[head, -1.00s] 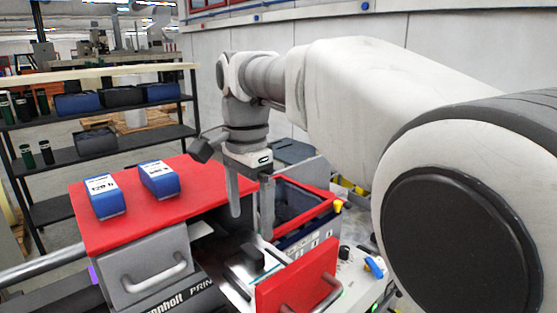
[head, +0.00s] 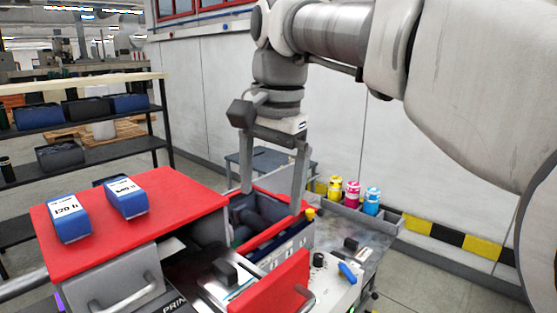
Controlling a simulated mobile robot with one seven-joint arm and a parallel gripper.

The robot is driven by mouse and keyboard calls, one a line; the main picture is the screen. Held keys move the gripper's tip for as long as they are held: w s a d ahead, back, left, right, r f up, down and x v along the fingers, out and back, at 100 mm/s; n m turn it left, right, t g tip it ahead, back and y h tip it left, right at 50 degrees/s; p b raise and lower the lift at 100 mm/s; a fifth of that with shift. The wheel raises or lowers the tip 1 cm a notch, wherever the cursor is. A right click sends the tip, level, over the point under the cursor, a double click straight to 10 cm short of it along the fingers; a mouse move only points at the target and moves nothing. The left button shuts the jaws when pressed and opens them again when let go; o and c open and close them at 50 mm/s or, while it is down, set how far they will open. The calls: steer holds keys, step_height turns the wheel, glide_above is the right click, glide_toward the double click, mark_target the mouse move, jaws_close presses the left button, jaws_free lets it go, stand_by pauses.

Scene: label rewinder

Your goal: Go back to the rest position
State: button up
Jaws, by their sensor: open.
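My gripper (head: 273,190) hangs pointing down above the label rewinder, its two fingers spread wide apart with nothing between them. The fingertips are over the dark open compartment (head: 262,258) behind the red-fronted drawer. The rewinder's red top (head: 170,210) lies to the left of my gripper. Two blue boxes with white labels rest on it: one on the left (head: 70,232) and one on the right (head: 128,208). The red drawer front (head: 270,288) stands in front of and below my gripper.
A dark shelf rack (head: 90,150) with blue bins (head: 130,103) stands at the left. Yellow, magenta and blue bottles (head: 352,194) stand in a grey holder behind the machine at the right. A grey wall (head: 220,100) runs behind my arm. A closed grey drawer (head: 125,285) is at front left.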

steer(key=s+d+f+n+t+h+b, duration=0.1)
steer(key=s+d+f+n+t, duration=0.3)
steer(key=s+d+f, duration=1)
step_height(320, 180, down, 3)
steer(key=shift+d+r+n+t, duration=0.1)
steer(key=shift+d+n+t, duration=0.2)
steer(key=shift+d+n, duration=0.85)
